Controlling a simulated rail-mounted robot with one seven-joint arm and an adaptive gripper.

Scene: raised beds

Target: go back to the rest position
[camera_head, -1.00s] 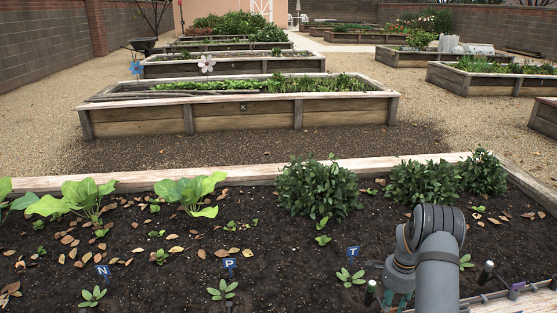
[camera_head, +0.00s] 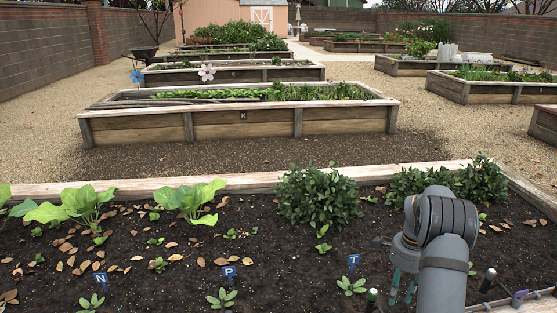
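My gripper (camera_head: 403,289) hangs at the lower right of the head view, partly hidden by my grey arm. Its two teal fingers point down and are a little apart, with no object visible between them. It is above the dark soil of the near raised bed (camera_head: 230,185), to the right of the blue T marker (camera_head: 353,260) and a small seedling (camera_head: 351,286).
Blue markers N (camera_head: 100,279) and P (camera_head: 229,271) stand in the soil by seedlings. Leafy bushes (camera_head: 318,195) line the bed's far side. Dark-capped stakes (camera_head: 488,279) and a purple clip (camera_head: 518,298) are at the lower right. A gravel path lies beyond.

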